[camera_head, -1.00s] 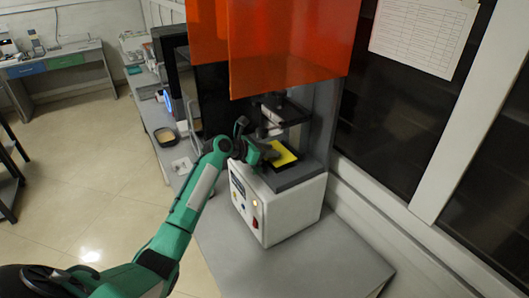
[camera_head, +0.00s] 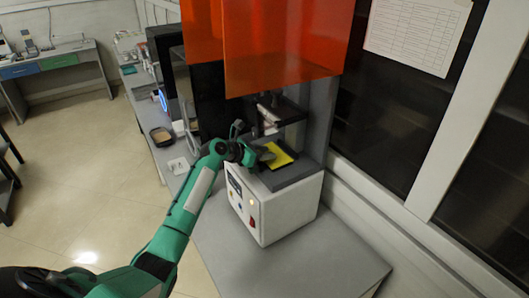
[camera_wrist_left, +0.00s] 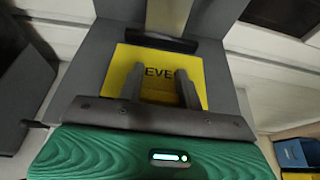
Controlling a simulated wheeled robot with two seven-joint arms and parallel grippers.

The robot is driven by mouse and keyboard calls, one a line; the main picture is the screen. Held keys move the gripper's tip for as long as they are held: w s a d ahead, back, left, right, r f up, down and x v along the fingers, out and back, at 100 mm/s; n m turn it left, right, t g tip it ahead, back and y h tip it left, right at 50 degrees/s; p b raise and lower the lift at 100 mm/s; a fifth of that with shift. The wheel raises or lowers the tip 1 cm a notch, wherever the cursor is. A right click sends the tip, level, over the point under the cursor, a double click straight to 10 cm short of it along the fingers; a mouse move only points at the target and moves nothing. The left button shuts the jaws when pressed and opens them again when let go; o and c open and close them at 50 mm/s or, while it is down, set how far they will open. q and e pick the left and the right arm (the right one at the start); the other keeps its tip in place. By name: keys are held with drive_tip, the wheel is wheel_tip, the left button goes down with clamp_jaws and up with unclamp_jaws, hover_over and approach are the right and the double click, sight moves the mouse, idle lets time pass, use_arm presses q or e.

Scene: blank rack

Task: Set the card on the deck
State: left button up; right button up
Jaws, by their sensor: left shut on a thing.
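A yellow card (camera_head: 279,157) lies over the grey deck (camera_head: 296,176) of the white-based machine, under its raised orange cover. In the left wrist view the card (camera_wrist_left: 118,75) shows black letters, partly hidden by my fingers, with "EVE" readable. My left gripper (camera_head: 264,155) reaches in from the left at the deck's opening. In the left wrist view its two fingers (camera_wrist_left: 160,92) are shut on a darker yellow raised part of the card. The card looks roughly flat and close to the deck (camera_wrist_left: 88,65). I cannot tell whether it touches it. My right gripper is out of view.
The orange cover (camera_head: 270,50) hangs above the deck. A dark upper part (camera_head: 284,112) of the machine overhangs the card's back. The machine's white base (camera_head: 270,212) stands on a grey bench (camera_head: 290,268), clear in front. A small tray (camera_head: 161,137) sits to the left.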

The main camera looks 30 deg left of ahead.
use_arm(q)
drive_tip(key=shift+f, duration=0.4)
drive_tip(key=o, duration=1.1)
drive_tip(key=shift+s+a, duration=0.1)
drive_tip(key=b+v, duration=0.3)
drive_tip(key=v, duration=1)
drive_tip(key=shift+s+a+b, duration=0.2)
drive_tip(key=shift+s+b, duration=0.05)
drive_tip(key=shift+b, duration=0.05)
